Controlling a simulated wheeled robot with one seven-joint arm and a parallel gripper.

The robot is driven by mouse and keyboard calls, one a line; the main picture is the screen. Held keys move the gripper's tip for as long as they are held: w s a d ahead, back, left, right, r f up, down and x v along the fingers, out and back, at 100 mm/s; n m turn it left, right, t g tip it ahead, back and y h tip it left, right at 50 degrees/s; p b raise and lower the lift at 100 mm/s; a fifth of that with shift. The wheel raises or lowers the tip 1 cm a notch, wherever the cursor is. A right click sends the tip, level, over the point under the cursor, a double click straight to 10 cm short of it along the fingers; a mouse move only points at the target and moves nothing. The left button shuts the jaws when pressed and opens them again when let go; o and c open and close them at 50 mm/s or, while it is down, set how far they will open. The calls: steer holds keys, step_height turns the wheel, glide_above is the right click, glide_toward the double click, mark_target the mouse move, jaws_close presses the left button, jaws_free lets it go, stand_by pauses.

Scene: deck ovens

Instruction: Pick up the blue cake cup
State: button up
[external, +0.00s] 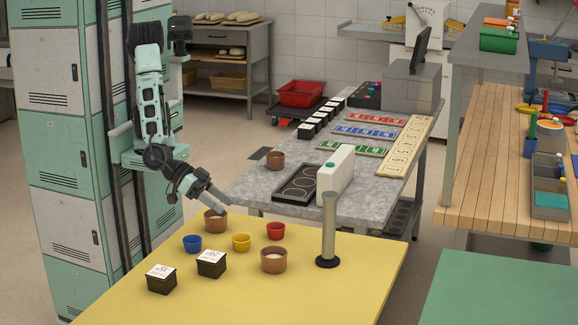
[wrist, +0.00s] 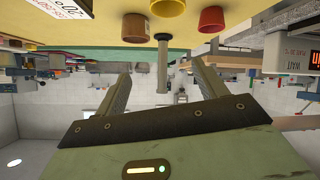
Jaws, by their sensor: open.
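The blue cake cup (external: 192,244) stands upright on the yellow table in the external view, left of the yellow cup. I cannot make it out in the wrist view. My gripper (external: 222,203) is above the table's back edge, close over a brown cup, and up and to the right of the blue cup in the picture. It is apart from the blue cup. In the wrist view my gripper (wrist: 161,72) has its two fingers spread, with nothing between them that it holds.
A brown cup (external: 215,222), yellow cup (external: 241,243), red cup (external: 276,231), another brown cup (external: 273,263) and two dark labelled boxes (external: 161,282) (external: 211,265) share the yellow table (external: 335,290). A metal post (external: 328,225) stands at right. A grey table (external: 250,190) adjoins behind.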

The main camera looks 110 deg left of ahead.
steer(key=t+b, duration=0.2)
glide_above(193, 242)
steer(key=s+d, duration=0.2)
steer(key=d, duration=0.2)
steer(key=shift+m+y, duration=0.4)
steer(key=f, duration=0.5)
steer(key=shift+a+f, duration=0.1)
steer(key=shift+a, duration=0.15)
steer(key=s+d+f+t+y+b, duration=0.1)
steer(key=s+f+t+b, duration=0.15)
steer(key=s, duration=1.15)
steer(key=shift+m+g, duration=0.35)
steer(key=shift+m, duration=0.05)
steer(key=x, duration=1.7)
steer(key=shift+w+f, duration=0.3)
steer(key=shift+f, duration=0.05)
steer(key=c, duration=1)
